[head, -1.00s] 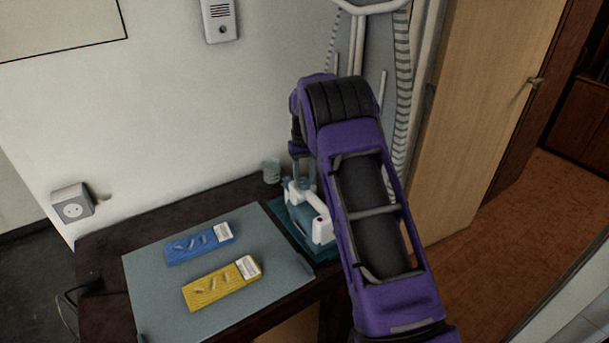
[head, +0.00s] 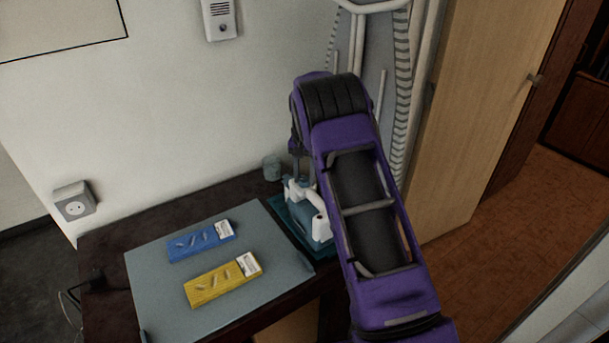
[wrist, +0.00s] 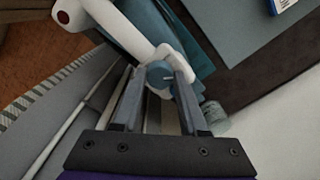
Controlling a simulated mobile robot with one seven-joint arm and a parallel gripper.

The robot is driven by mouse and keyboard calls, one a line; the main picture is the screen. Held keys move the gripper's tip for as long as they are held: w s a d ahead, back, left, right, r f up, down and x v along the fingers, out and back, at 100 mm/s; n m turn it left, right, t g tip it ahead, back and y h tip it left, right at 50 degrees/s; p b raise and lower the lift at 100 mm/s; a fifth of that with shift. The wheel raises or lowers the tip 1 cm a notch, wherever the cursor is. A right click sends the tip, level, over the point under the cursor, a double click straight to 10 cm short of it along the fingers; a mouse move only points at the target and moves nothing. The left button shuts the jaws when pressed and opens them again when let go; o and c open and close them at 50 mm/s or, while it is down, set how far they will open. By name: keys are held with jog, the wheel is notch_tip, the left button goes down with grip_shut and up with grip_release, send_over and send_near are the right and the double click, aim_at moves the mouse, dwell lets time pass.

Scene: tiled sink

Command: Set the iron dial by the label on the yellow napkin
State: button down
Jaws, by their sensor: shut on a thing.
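The iron (head: 310,212) is white and pale blue and stands on a teal tray (head: 291,229) at the table's right end. In the wrist view its white handle (wrist: 121,27) runs from upper left to the middle. My gripper (wrist: 161,78) is shut on the round blue dial (wrist: 160,73), which bears a light pointer mark. My arm hides the gripper's tips in the head view. The yellow napkin (head: 212,286) lies folded on a grey mat, with a white label (head: 249,264) at its right end. The label's print is too small to read.
A blue napkin (head: 190,244) with a white label lies behind the yellow one on the grey mat (head: 165,308). A small glass (head: 272,168) stands near the wall, behind the iron. An ironing board (head: 378,85) leans at the wall, close to my arm.

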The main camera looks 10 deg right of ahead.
aim_at(305, 179)
dwell(0.3)
jog(key=shift+c, duration=2.2)
grip_release()
notch_tip(305, 179, up, 17)
jog(key=p, duration=0.1)
jog(key=shift+r, duration=0.2)
